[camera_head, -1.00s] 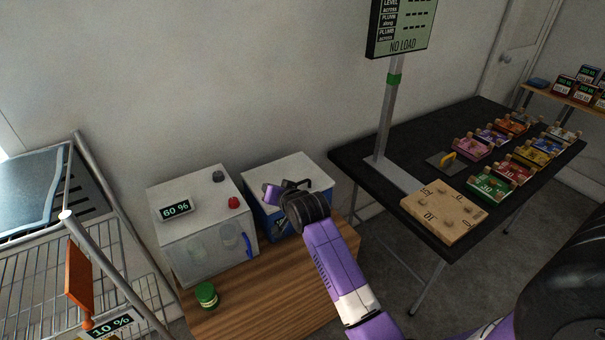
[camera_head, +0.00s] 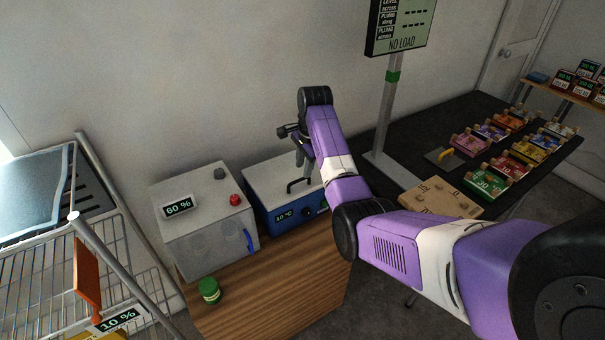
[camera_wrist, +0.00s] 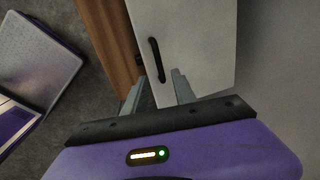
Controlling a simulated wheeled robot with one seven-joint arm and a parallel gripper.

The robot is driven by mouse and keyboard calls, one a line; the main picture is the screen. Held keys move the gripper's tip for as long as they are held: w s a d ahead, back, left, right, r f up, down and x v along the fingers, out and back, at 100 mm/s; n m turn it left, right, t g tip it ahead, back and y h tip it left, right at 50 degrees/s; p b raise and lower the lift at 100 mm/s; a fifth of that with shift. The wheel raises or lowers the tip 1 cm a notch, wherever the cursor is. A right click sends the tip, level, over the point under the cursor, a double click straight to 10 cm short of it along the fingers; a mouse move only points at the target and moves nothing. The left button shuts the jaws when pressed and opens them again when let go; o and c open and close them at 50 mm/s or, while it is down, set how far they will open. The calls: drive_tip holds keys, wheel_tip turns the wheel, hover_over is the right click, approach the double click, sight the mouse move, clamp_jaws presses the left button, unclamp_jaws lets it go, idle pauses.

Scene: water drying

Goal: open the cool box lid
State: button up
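The cool box (camera_head: 283,218) is a blue box with a white lid (camera_head: 268,178) and a 10 °C display on its front. It stands on the wooden bench, and the lid looks shut. A black bar handle (camera_head: 297,186) sits on the lid. My gripper (camera_head: 302,163) points down above the lid, close to the handle. In the wrist view my gripper (camera_wrist: 158,90) has its two grey fingers apart with nothing between them. The handle (camera_wrist: 156,60) lies just beyond the fingertips, on the white lid (camera_wrist: 198,40).
A grey drying box (camera_head: 205,222) reading 60 % stands left of the cool box, with a green-lidded jar (camera_head: 209,290) before it. The wooden bench (camera_head: 280,285) is clear in front. A scale post (camera_head: 388,115) and black table (camera_head: 375,165) stand to the right, and a wire rack (camera_head: 100,250) to the left.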

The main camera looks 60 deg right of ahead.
sight(302, 179)
drive_tip(key=shift+w+d+f, duration=0.1)
drive_tip(key=shift+w+f, duration=0.1)
drive_tip(key=shift+f, duration=0.95)
drive_tip(key=shift+w+d+f, duration=0.1)
drive_tip(key=shift+w+f, duration=0.05)
drive_tip(key=shift+f, duration=0.95)
clamp_jaws()
